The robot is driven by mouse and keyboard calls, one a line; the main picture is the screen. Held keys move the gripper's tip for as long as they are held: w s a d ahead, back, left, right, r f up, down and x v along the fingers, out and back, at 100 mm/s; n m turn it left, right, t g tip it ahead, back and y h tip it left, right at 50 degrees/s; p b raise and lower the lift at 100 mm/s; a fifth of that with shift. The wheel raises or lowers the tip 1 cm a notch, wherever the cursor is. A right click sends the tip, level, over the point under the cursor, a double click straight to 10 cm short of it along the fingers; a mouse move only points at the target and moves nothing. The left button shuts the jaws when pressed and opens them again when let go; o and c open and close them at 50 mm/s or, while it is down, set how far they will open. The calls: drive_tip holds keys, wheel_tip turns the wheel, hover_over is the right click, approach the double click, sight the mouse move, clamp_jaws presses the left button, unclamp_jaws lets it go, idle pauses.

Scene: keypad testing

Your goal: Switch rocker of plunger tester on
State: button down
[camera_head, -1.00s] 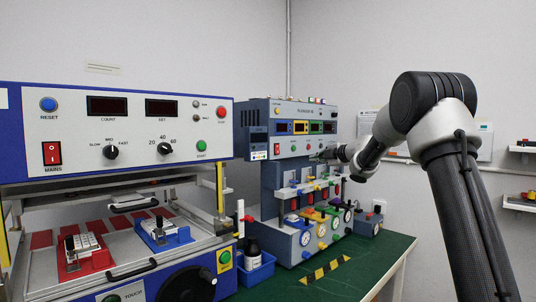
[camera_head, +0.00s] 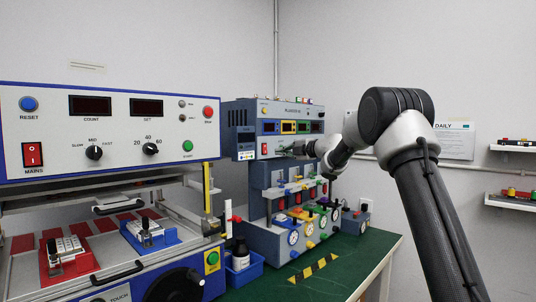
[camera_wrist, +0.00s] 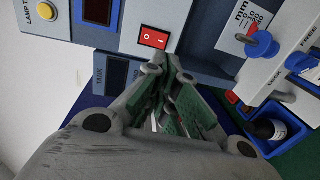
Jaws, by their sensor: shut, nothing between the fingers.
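The plunger tester (camera_head: 245,115) is the blue-grey machine at the back of the bench. Its red rocker (camera_head: 264,149) sits at the left of the front panel, below the displays. In the wrist view the rocker (camera_wrist: 153,38) is a red switch with white marks in a white panel, just beyond the fingertips. My gripper (camera_head: 283,151) is just right of the rocker in the head view. In the wrist view my gripper (camera_wrist: 172,62) is shut and empty, its green-padded fingers together. I cannot tell whether the tips touch the panel.
A larger tester (camera_head: 110,130) with its own red mains rocker (camera_head: 32,154) stands at the left. A blue bin (camera_head: 243,268) with a dark bottle stands between the machines. Several gauges and coloured knobs line the plunger tester's lower front. A yellow-black strip (camera_head: 314,268) lies on the green bench.

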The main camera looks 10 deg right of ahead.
sight(262, 153)
drive_tip(key=x, duration=0.8)
drive_tip(key=shift+w+a, duration=0.2)
drive_tip(key=shift+w, duration=0.1)
drive_tip(key=shift+w+a+f, duration=0.15)
drive_tip(key=shift+w+a, duration=0.05)
